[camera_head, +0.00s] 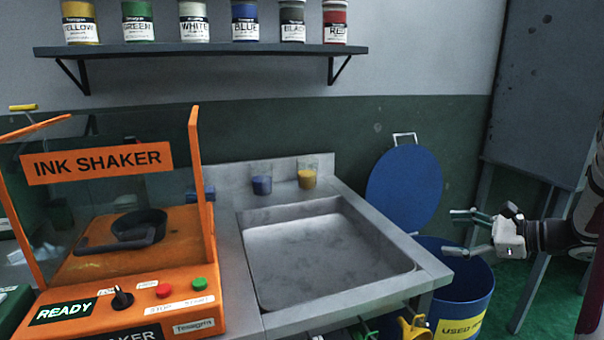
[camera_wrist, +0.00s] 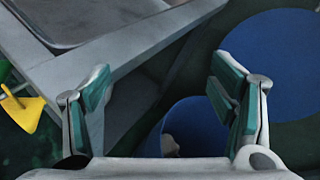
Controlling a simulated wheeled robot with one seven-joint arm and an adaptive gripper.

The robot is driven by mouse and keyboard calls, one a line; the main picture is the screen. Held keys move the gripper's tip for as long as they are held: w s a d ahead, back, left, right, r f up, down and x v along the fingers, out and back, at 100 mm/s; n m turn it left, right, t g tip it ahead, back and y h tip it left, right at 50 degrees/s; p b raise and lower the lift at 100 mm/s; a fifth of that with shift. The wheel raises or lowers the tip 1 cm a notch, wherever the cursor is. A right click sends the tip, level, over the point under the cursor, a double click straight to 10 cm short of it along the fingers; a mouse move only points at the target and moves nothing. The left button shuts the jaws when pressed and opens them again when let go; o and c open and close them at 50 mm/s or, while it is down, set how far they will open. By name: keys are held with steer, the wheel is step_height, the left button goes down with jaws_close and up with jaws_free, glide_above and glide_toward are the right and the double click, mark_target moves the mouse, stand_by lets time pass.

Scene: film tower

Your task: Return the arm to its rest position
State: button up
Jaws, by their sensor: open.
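My gripper (camera_head: 472,232) is at the right of the head view, with its fingers pointing left toward the sink counter. Its fingers are spread apart and nothing is between them. In the wrist view my gripper (camera_wrist: 165,100) also shows its two green-padded fingers wide apart and empty. It is above the blue bin (camera_head: 458,290), which is labelled "USED" with the rest of the label cut off. The bin also shows below the fingers in the wrist view (camera_wrist: 185,125), with a pale object inside it.
The steel sink (camera_head: 330,255) is left of my gripper. A round blue lid (camera_head: 404,187) stands behind the bin. The orange ink shaker (camera_head: 130,255) is at left. A grey panel (camera_head: 545,90) stands behind my arm.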

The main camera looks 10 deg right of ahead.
steer(key=s+a+r+n+g, duration=0.1)
steer(key=a+r+n+g, duration=0.15)
steer(key=a, duration=0.45)
steer(key=s+a+r+n+g, duration=0.1)
steer(key=a+r+n+g, duration=0.2)
steer(key=a, duration=0.5)
steer(key=s+a+r+n+g+h, duration=0.3)
steer(key=s+a+n+h, duration=0.1)
steer(key=s+a+n, duration=1)
steer(key=s+a+r+n+t+h, duration=0.1)
steer(key=s+a+n+t+h, duration=0.1)
steer(key=s+n+t+h, duration=0.3)
steer(key=s+f+g+y+b, duration=0.1)
steer(key=s+f+g+b, duration=0.85)
steer(key=f, duration=0.45)
step_height(320, 180, up, 30)
steer(key=s+t+p, duration=0.2)
steer(key=t+p, duration=0.3)
steer(key=p, duration=2.3)
steer(key=shift+d+n, duration=0.2)
steer(key=shift+n, duration=0.25)
steer(key=shift+w+r, duration=0.1)
steer(key=shift+c, duration=0.2)
